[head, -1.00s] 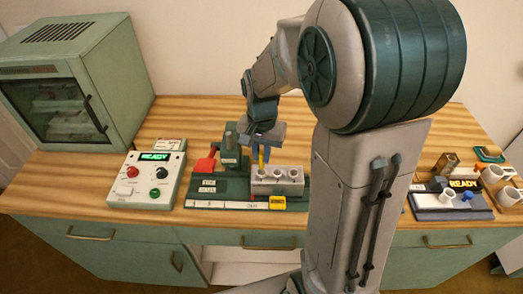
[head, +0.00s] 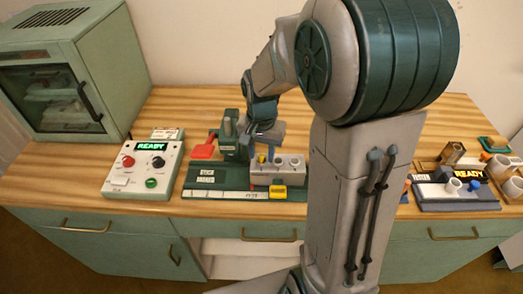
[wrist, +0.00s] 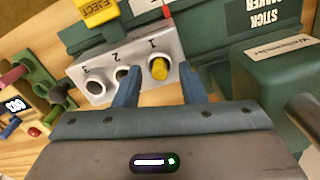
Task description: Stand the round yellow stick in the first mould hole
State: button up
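The round yellow stick (wrist: 159,68) stands in the mould hole marked 1 in the wrist view, with only its short top end showing above the rim. The head view shows this yellow end (head: 262,158) at the left of the grey mould block (head: 290,178). The mould (wrist: 105,86) has holes marked 1, 2 and 3; holes 2 and 3 look empty. My gripper (wrist: 158,84) is open, its blue fingers spread on either side of the stick with gaps to it. The stick's lower part is hidden inside the mould.
The green press (head: 229,140) with a red lever (head: 204,150) stands left of the mould. A yellow eject tab (head: 278,193) is at its front. A control box (head: 144,172) reading READY is farther left. A second READY station (head: 455,192) and cups stand at right.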

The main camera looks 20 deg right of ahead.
notch_tip(320, 180, up, 14)
dwell(0.7)
jog(key=shift+s+f, duration=0.1)
dwell(0.7)
jog(key=s+f+n+t, duration=0.1)
jog(key=s+f+n, duration=0.1)
jog(key=s, duration=0.5)
jog(key=s+f+n+t, duration=0.2)
jog(key=s+f+n, duration=0.1)
jog(key=s, duration=0.4)
jog(key=shift+s+f+n, duration=0.15)
jog(key=shift+f+n, duration=0.05)
jog(key=shift+n, duration=0.6)
jog(key=shift+a, duration=0.1)
jog(key=shift+c, duration=0.2)
